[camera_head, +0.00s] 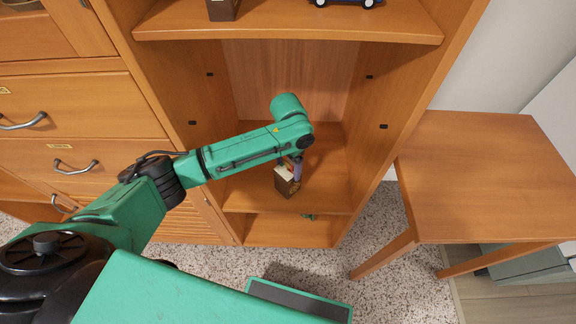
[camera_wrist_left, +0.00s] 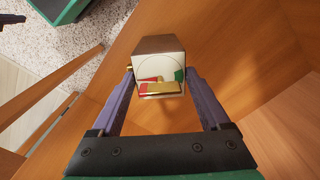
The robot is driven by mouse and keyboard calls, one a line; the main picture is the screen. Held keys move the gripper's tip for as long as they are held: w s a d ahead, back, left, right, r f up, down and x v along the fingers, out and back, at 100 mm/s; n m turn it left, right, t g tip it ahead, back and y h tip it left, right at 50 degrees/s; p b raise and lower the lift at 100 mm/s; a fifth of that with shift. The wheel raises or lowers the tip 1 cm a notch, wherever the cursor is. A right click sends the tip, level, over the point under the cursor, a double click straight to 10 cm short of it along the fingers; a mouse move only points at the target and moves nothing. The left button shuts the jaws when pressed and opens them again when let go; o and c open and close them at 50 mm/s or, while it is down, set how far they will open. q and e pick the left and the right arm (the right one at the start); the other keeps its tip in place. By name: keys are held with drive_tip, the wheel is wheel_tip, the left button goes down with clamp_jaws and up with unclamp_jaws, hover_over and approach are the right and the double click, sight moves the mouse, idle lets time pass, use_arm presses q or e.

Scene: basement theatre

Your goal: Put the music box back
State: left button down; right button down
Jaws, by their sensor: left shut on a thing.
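The music box (camera_head: 286,182) is a small brown box with a light front. My left gripper (camera_head: 296,168) is shut on it, inside the open wooden cabinet at the level of a lower shelf (camera_head: 325,190). I cannot tell whether the box touches the shelf. In the left wrist view the music box (camera_wrist_left: 158,48) sits between the two purple fingers of my left gripper (camera_wrist_left: 160,78), with a white face, a round outline and red, gold and green parts showing. My right gripper is not in view.
The upper shelf (camera_head: 290,25) carries a dark box (camera_head: 222,9) and a blue toy car (camera_head: 346,3). Drawers (camera_head: 80,105) are to the left. A wooden side table (camera_head: 490,175) stands at right. The shelf around the music box looks mostly clear.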

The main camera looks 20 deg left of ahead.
use_arm(q)
unclamp_jaws()
drive_tip(key=shift+f, duration=0.1)
wheel_tip(320, 180, up, 12)
drive_tip(key=p, duration=0.2)
idle(0.4)
